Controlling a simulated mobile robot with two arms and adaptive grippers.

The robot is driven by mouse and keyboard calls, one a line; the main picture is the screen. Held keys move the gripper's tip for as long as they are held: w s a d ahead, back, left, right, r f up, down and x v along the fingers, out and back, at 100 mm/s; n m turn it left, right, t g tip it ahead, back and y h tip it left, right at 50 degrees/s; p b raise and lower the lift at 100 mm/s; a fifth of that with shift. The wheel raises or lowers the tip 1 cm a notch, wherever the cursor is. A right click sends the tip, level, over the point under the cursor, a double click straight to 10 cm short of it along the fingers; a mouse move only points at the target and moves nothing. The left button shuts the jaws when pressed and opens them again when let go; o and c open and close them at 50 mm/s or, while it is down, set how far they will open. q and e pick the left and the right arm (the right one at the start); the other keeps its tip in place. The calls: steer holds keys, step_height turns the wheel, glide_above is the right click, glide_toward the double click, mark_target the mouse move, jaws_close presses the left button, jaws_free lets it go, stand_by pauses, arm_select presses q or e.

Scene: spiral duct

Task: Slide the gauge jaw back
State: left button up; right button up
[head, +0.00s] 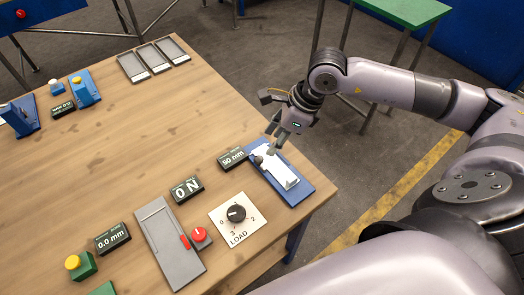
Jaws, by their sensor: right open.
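A blue gauge base (300,193) lies at the table's right edge. A white piece (283,175) rests along it, and a small dark round part (259,160) shows near its far left end. I cannot tell for sure which part is the jaw. A display (232,157) beside the gauge reads 50 mm. My right gripper (272,140) is open at the gauge's far end, its fingers pointing down near the white piece. Whether it touches is too small to tell. My left gripper is not in view.
A LOAD dial (236,213), an ON display (187,189) and a grey slide with a red tab (165,235) stand left of the gauge. A red button (199,234) is close by. Grey trays (132,67) lie at the back. The table's middle is clear.

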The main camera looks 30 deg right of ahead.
mark_target(260, 158)
steer(key=p+x, duration=0.1)
steer(key=x, duration=0.7)
steer(key=shift+f, duration=0.15)
jaws_close()
stand_by(0.6)
